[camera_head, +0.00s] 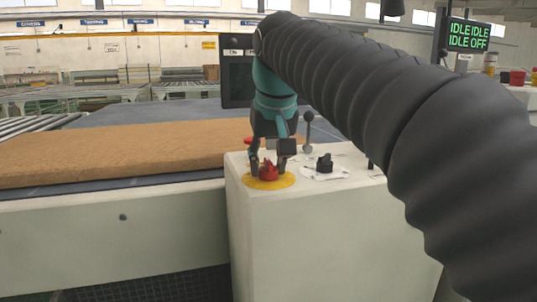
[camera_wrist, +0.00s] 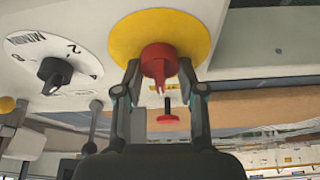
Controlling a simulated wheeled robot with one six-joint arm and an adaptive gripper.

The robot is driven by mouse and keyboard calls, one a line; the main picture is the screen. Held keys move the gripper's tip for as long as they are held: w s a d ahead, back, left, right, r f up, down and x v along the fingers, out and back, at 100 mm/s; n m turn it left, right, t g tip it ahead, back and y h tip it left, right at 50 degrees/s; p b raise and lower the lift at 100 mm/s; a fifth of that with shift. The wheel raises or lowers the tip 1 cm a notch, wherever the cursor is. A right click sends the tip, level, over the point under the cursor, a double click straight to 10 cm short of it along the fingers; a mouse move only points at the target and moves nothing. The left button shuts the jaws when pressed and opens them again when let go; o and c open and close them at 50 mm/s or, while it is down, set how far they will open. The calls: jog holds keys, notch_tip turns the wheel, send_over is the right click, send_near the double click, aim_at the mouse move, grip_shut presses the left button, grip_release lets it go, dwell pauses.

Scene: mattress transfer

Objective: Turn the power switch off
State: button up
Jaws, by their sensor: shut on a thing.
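The power switch is a red rotary knob (camera_head: 268,171) on a yellow round plate (camera_head: 285,181), on top of the white control cabinet (camera_head: 300,230). In the wrist view the red knob (camera_wrist: 159,62) sits in the middle of the yellow plate (camera_wrist: 195,32). My gripper (camera_head: 268,165) reaches down from above with one finger on each side of the knob. In the wrist view my gripper (camera_wrist: 160,80) is shut on the knob, with its fingertips at the knob's sides. The knob's exact angle is hard to tell.
A black knob (camera_head: 325,163) on a white numbered dial stands to the right on the cabinet. A lever (camera_head: 308,130) and a red button (camera_wrist: 167,118) are close by. A brown mattress (camera_head: 120,155) lies on the conveyor at left. A screen (camera_head: 468,34) reads IDLE and OFF.

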jog(key=n+p, duration=0.1)
jog(key=n, duration=0.1)
jog(key=n+y, duration=0.1)
jog(key=n, duration=0.1)
jog(key=shift+n+g+y+p, duration=0.3)
jog(key=shift+g+p, duration=0.05)
jog(key=shift+g, duration=0.05)
jog(key=n+g+y, duration=0.1)
jog(key=n, duration=0.4)
jog(key=shift+g, duration=0.3)
jog(key=o, duration=1.1)
jog(key=shift+o, duration=0.2)
jog(key=shift+r, duration=0.1)
jog(key=v, duration=1.1)
jog(key=shift+s+d+r, duration=0.15)
jog(key=shift+d+r, duration=0.15)
jog(key=shift+d, duration=0.05)
